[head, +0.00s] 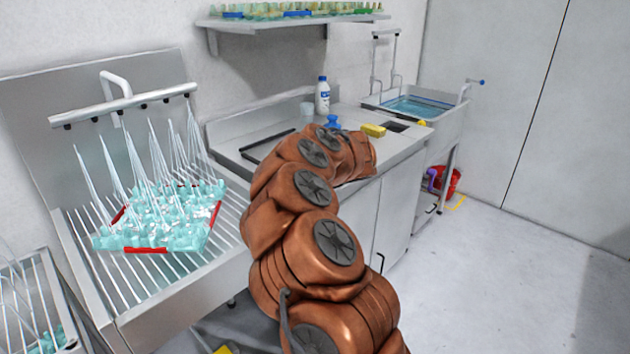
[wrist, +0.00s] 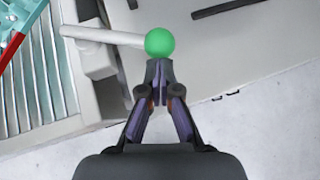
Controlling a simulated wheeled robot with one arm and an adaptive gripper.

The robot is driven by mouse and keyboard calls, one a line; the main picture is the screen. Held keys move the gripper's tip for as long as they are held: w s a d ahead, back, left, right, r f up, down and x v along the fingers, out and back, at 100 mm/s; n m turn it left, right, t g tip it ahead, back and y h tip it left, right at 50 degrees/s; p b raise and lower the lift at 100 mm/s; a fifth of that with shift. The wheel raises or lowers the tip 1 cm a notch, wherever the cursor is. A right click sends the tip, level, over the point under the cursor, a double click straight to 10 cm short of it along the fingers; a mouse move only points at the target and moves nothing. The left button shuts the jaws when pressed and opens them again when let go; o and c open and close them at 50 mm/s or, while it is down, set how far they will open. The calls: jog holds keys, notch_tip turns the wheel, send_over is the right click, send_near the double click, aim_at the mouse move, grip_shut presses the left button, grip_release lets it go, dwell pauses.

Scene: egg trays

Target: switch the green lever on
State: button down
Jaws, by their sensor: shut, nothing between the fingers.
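The green lever shows in the wrist view as a round green knob (wrist: 160,42) on the end of a white rod (wrist: 100,35) that runs to the left. My gripper (wrist: 160,88) is shut and empty, with its fingertips just below the knob in the picture. I cannot tell whether they touch it. In the head view my copper-coloured arm hides the lever and the gripper.
A slatted drainer (head: 150,283) at left holds a tray of pale blue pieces (head: 165,215) with water jets over it. The counter (head: 395,148) bears a white bottle (head: 322,96) and a yellow sponge (head: 373,130). A sink (head: 420,106) stands beyond; floor at right is clear.

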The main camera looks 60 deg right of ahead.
jog(key=shift+w+d+n+y, duration=0.15)
jog(key=shift+d+n+y, duration=0.15)
jog(key=shift+d+n, duration=0.15)
jog(key=shift+w+d, duration=0.4)
jog(key=shift+d, duration=0.05)
jog(key=shift+r, duration=0.1)
jog(key=shift+s+f, duration=0.15)
jog(key=shift+f, duration=0.1)
jog(key=s+b, duration=0.2)
jog(key=s+a+f+b, duration=0.1)
jog(key=b+v, duration=0.1)
jog(key=v, duration=0.9)
jog(key=shift+s+d+r, duration=0.2)
jog(key=shift+s+d, duration=0.1)
jog(key=shift+s, duration=0.25)
